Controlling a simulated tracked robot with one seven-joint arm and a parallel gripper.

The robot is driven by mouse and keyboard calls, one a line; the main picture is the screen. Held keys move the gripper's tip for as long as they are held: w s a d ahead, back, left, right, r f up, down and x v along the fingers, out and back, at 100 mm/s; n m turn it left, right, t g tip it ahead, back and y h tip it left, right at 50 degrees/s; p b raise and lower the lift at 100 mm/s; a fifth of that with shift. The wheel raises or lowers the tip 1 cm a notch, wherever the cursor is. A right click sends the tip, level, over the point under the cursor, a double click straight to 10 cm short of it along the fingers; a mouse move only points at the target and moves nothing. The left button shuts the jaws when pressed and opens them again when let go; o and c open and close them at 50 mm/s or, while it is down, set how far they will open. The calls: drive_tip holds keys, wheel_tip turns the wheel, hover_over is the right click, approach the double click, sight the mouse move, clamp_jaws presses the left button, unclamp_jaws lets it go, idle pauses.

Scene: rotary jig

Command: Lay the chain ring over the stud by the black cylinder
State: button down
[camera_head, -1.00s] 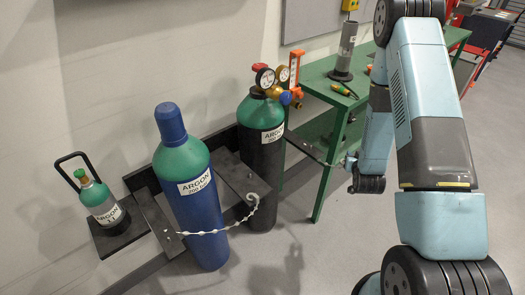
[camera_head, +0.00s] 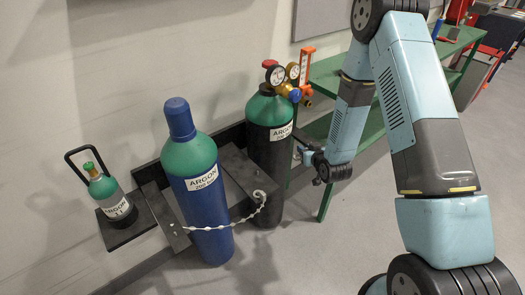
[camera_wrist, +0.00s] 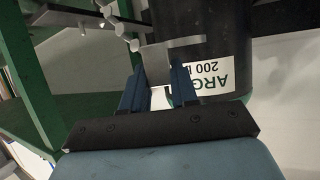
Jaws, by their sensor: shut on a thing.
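The black cylinder (camera_head: 268,150) with a green top stands upright in the rack; its upside-down label shows in the wrist view (camera_wrist: 205,80). My gripper (camera_head: 303,153) is close to its right side. In the wrist view my gripper (camera_wrist: 158,85) is shut on a grey piece (camera_wrist: 157,62), apparently the chain ring, mostly hidden between the fingers. Pale chain links (camera_wrist: 120,28) show just beyond the fingertips. A grey bracket (camera_wrist: 65,18) shows at the upper left. I cannot make out the stud clearly, nor whether the ring touches it.
The blue cylinder (camera_head: 208,215) stands to the left, with a white chain (camera_head: 235,222) across its front. A small argon bottle (camera_head: 110,195) is further left. Gauges (camera_head: 285,75) sit on top of the black cylinder. A green table (camera_head: 325,78) stands behind my arm.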

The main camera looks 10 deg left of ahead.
drive_tip(key=s+a+n+g+y, duration=0.2)
drive_tip(key=a, duration=0.6)
drive_tip(key=s+a+n+g+y, duration=0.1)
drive_tip(key=s+a+n+y, duration=0.15)
drive_tip(key=a, duration=0.55)
drive_tip(key=shift+h, duration=0.35)
drive_tip(key=shift+s+d+f, duration=0.1)
drive_tip(key=shift+f, duration=1.35)
drive_tip(key=shift+s+d+f, duration=0.1)
drive_tip(key=shift+f, duration=1.3)
drive_tip(key=shift+f, duration=0.45)
drive_tip(key=c, duration=0.8)
unclamp_jaws()
drive_tip(key=v, duration=1.3)
drive_tip(key=shift+s+d, duration=0.25)
drive_tip(key=shift+d, duration=0.05)
